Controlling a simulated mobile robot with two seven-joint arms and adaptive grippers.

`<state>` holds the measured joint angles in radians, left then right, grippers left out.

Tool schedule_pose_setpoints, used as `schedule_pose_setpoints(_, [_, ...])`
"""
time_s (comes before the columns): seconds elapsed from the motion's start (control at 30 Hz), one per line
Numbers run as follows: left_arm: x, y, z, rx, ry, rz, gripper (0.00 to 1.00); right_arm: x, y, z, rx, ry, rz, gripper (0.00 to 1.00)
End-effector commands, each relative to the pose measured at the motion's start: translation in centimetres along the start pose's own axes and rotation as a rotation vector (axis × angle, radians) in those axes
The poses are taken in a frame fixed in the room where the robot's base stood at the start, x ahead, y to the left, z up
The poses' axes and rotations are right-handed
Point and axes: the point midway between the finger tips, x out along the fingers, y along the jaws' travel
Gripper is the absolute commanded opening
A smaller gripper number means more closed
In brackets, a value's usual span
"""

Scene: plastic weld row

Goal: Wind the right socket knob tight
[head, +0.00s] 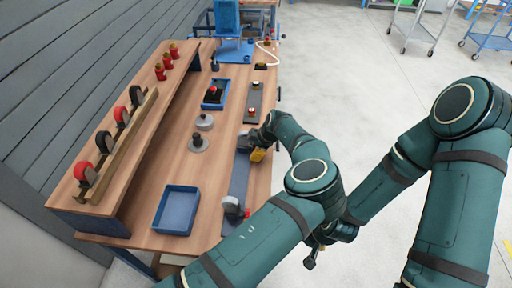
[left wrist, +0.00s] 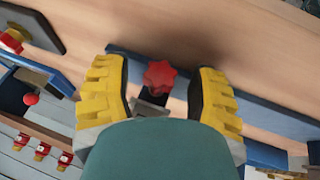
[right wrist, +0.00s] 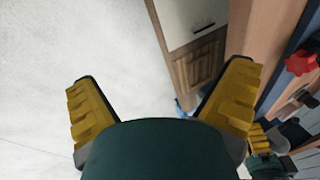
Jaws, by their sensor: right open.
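A red star-shaped knob (left wrist: 160,76) stands between the fingers of my left gripper (left wrist: 160,95) in the left wrist view, with a gap on each side. I take it for the right socket knob. In the head view this gripper (head: 258,152) is low at the far end of the blue-grey rail (head: 238,180) and hides the knob. A second red knob (head: 247,212) is at the rail's near end; a red knob also shows in the right wrist view (right wrist: 300,62). My right gripper (right wrist: 162,105) is open and empty beside the bench, over the floor.
A blue tray (head: 160,228), a grey disc with a dark knob (head: 198,145) and a grey round part (head: 204,122) are on the bench (head: 130,238). A raised shelf with red-handled items (head: 83,172) stands at the left.

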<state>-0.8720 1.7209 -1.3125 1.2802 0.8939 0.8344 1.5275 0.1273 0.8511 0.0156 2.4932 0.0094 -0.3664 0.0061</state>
Motion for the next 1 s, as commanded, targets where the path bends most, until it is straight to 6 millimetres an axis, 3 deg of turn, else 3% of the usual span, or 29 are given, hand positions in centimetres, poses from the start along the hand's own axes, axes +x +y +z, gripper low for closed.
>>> schedule_pose_setpoints(0.03, [0.0,0.0,0.0,0.000,0.000,0.000,0.38,0.0,0.0,0.0,0.000,0.000,0.000,1.00])
schedule_pose_setpoints(0.13, [0.0,0.0,0.0,0.000,0.000,0.000,0.03,0.0,0.0,0.0,0.000,0.000,0.000,1.00])
schedule_pose_setpoints(0.17, [0.0,0.0,0.0,0.000,0.000,0.000,0.00,0.0,0.0,0.0,0.000,0.000,0.000,1.00])
schedule_pose_setpoints(0.47, [0.1,0.0,0.1,0.007,-0.003,-0.016,0.00,0.2,0.1,0.1,0.000,-0.001,0.000,1.00])
schedule_pose_setpoints(1.0, [0.6,0.1,0.3,0.141,-0.006,-0.344,0.00,3.8,1.4,1.6,-0.010,-0.032,-0.003,1.00])
